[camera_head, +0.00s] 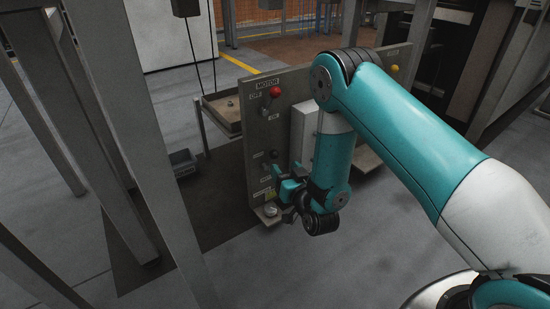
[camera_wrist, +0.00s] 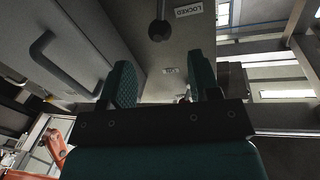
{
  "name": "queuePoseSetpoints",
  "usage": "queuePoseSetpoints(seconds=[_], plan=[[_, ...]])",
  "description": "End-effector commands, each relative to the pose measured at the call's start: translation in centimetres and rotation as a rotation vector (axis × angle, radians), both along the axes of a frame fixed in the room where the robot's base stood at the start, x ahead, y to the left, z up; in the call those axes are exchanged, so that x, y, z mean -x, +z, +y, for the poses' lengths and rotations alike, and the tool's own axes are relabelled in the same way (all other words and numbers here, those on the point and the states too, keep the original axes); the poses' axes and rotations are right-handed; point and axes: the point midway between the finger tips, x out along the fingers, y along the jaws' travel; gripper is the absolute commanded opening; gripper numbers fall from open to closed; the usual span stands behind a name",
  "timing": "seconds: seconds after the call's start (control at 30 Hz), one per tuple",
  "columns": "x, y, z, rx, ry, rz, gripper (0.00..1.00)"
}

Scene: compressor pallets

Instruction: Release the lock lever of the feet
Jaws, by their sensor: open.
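In the wrist view, a black lever with a rounded end (camera_wrist: 160,29) stands out from the grey panel (camera_wrist: 145,60), beside a white label reading LOCKED (camera_wrist: 188,11), which appears upside down. My gripper (camera_wrist: 162,82) is open, with its two green fingers apart and nothing held between them. The lever lies beyond the fingertips, toward the top of the picture, untouched. In the head view, my gripper (camera_head: 279,196) is close to the lower part of the upright control panel (camera_head: 257,130). A small black knob (camera_head: 273,154) shows on the panel above it; whether this is the same lever is unclear.
A red-knobbed MOTOR lever (camera_head: 275,92) sits higher on the panel, with ON and OFF labels. A yellow knob (camera_head: 394,68) is at the panel's right. A grey handle (camera_wrist: 48,62) shows in the wrist view. Grey posts (camera_head: 130,160) stand left; the front floor is open.

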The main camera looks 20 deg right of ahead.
Motion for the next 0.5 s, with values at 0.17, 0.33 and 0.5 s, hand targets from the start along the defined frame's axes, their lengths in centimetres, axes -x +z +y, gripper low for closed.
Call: queuePoseSetpoints(seconds=[0.17, 0.33, 0.5], plan=[[-4.1, -0.3, 0.4, -0.002, -0.002, -0.005, 0.56], [-6.1, 0.2, 0.6, -0.001, -0.004, 0.003, 0.56], [-7.0, 0.1, 0.8, 0.000, -0.001, 0.002, 0.56]])
